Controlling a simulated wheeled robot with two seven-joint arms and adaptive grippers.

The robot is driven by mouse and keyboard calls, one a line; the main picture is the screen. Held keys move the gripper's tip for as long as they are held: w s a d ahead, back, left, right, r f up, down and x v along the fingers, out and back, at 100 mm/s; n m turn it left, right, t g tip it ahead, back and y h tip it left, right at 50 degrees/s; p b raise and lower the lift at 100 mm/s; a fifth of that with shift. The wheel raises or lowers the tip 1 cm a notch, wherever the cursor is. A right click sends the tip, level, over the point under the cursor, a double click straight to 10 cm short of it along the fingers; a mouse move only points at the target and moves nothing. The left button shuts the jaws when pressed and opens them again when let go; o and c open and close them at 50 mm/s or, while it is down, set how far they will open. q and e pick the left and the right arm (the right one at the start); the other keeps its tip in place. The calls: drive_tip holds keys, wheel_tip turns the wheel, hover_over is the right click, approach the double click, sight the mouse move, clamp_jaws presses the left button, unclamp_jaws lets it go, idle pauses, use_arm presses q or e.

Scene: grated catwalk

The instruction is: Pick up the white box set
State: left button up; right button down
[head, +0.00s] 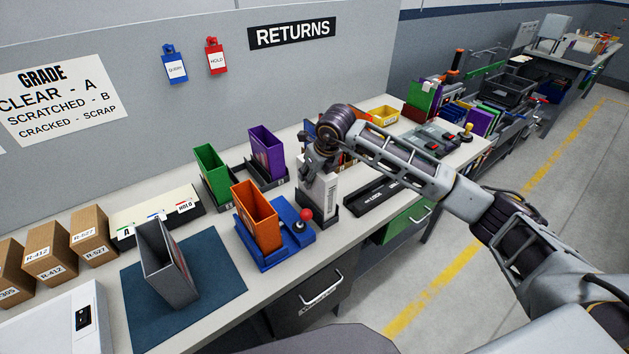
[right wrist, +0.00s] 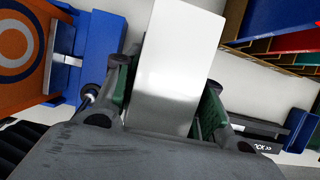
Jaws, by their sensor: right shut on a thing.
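The white box set (head: 319,198) stands upright near the middle of the bench, at a dark base (head: 322,219). I cannot tell whether it is lifted off that base. My right gripper (head: 318,168) reaches over it from the right and is shut on its upper part. In the right wrist view the white box set (right wrist: 178,60) is a plain white face between the two fingers of my right gripper (right wrist: 165,105), with green pads at its sides. My left gripper is not in view.
Left of it are an orange box (head: 255,215) on a blue fixture with a red-knobbed lever (head: 305,215), and green (head: 212,172) and purple (head: 267,152) boxes in dark holders. A grey box (head: 165,265) stands on a blue mat (head: 217,277). A black labelled strip (head: 372,196) lies right.

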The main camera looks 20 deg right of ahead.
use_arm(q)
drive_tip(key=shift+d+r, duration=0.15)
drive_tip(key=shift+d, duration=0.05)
use_arm(e)
drive_tip(key=shift+r, duration=0.15)
wheel_tip(320, 180, up, 9)
drive_tip(key=shift+r, duration=0.1)
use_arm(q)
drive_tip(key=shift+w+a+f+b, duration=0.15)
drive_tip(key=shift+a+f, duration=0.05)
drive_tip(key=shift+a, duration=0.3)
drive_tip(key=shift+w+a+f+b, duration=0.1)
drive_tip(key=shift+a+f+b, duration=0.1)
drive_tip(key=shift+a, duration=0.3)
use_arm(e)
drive_tip(key=shift+r, duration=0.55)
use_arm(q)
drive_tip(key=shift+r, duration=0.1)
